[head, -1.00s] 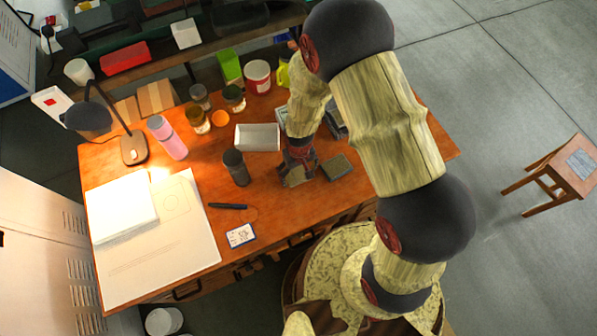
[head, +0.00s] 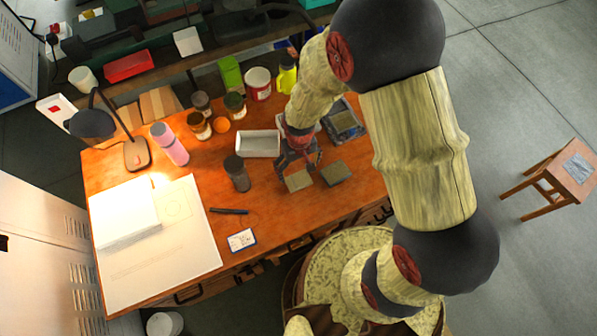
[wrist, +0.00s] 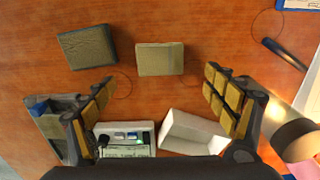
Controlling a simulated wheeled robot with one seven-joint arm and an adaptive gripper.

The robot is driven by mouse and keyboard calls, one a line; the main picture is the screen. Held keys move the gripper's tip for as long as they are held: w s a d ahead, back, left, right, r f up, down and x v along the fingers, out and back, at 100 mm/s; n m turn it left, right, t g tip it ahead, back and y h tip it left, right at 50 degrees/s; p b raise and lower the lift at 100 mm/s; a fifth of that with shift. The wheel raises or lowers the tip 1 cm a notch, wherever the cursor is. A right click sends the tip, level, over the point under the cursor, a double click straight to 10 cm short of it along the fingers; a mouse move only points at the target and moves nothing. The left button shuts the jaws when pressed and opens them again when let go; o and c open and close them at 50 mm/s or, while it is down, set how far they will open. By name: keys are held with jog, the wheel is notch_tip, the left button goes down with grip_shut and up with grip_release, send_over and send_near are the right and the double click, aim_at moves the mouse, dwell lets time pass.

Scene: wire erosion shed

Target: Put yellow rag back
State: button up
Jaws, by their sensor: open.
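A flat, folded yellowish-beige square (head: 299,181), likely the yellow rag, lies on the wooden table. It also shows in the wrist view (wrist: 160,59), top centre, with bare wood around it. A darker grey-green square (head: 336,172) lies beside it, to the right in the head view, with a gap between them; in the wrist view it is on the left (wrist: 87,47). My gripper (head: 301,166) is above the table just behind the yellowish square. In the wrist view its fingers (wrist: 170,93) are wide apart with nothing between them.
A white tray (head: 257,144) and a dark jar (head: 237,174) stand left of my gripper. A pen (head: 229,211) and card (head: 242,240) lie at the front.

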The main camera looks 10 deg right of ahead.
jog(key=d+r+m+t, duration=0.1)
jog(key=d+r+t, duration=0.15)
jog(key=r, duration=0.95)
jog(key=d+r+m+t, duration=0.1)
jog(key=d+r, duration=0.3)
jog(key=r, duration=0.9)
jog(key=s+d+r+t, duration=0.1)
jog(key=s+d+r, duration=0.1)
jog(key=s+r, duration=0.4)
jog(key=s+d+r+m+t, duration=0.1)
jog(key=s+d+r, duration=0.2)
jog(key=s+r, duration=0.3)
jog(key=shift+d+r, duration=0.25)
jog(key=shift+r, duration=0.25)
jog(key=shift+s, duration=0.1)
notch_tip(320, 180, down, 6)
jog(key=b, duration=0.5)
jog(key=shift+r, duration=0.25)
